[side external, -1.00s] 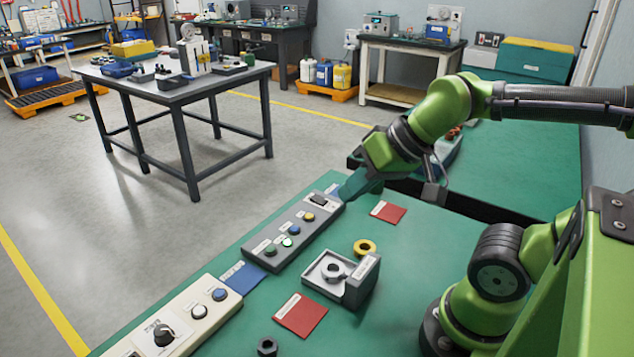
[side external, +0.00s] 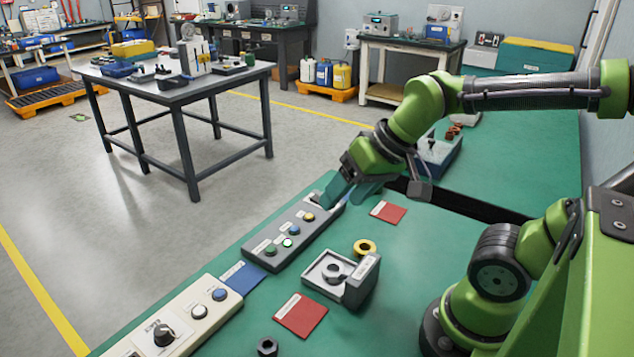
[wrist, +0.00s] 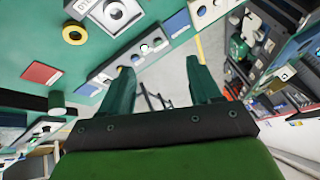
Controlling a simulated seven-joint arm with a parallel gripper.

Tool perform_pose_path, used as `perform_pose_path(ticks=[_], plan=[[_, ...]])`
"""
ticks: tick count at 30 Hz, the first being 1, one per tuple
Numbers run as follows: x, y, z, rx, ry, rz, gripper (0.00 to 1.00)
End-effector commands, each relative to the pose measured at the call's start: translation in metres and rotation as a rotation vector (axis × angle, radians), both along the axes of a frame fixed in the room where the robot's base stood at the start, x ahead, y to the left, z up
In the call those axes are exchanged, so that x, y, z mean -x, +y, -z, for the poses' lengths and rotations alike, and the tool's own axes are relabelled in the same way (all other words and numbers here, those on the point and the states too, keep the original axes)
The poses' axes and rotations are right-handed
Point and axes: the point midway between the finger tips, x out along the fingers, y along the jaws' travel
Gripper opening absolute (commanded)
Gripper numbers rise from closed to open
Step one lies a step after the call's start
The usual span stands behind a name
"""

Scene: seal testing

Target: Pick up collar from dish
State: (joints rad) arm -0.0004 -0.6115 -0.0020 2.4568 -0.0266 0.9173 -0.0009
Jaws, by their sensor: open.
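A square pale grey dish (side external: 312,276) with a taller label block on its right side sits on the green bench. A dark grey ring, seemingly the collar (side external: 332,272), lies in it. In the wrist view the dish (wrist: 98,14) is at the top, partly cut off, with the collar (wrist: 114,11) inside. My gripper (side external: 346,190) is at the far end of the grey button panel, well beyond the dish. In the wrist view my gripper (wrist: 160,68) is open, its two green fingers apart with nothing between them.
The grey button panel (side external: 270,256) lies left of the dish, and a cream control box (side external: 185,325) is nearer. A yellow ring (side external: 364,247), two red cards (side external: 301,314) (side external: 388,212) and a dark nut (side external: 267,346) lie around. Green bench right of the dish is clear.

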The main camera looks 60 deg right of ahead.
Motion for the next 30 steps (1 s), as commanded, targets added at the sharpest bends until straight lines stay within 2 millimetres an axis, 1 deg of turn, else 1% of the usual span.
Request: perform_pose_path(ticks=[1, 3, 7, 10, 13, 16, 19, 27, 30], plan=[[-0.008, -0.002, 0.008, 0.014, 0.065, -0.004, 0.63], [-0.017, -0.007, 0.019, 0.04, 0.156, -0.014, 0.63], [-0.032, -0.017, 0.037, 0.091, 0.32, -0.028, 0.63], [-0.04, -0.025, 0.046, 0.127, 0.42, -0.034, 0.63], [-0.044, -0.031, 0.049, 0.156, 0.489, -0.037, 0.63], [-0.043, -0.035, 0.046, 0.171, 0.511, -0.033, 0.63], [-0.04, -0.034, 0.059, 0.17, 0.523, -0.035, 0.63], [-0.04, -0.034, 0.118, 0.169, 0.524, -0.034, 0.63], [-0.039, -0.034, 0.138, 0.169, 0.522, -0.034, 0.63]])
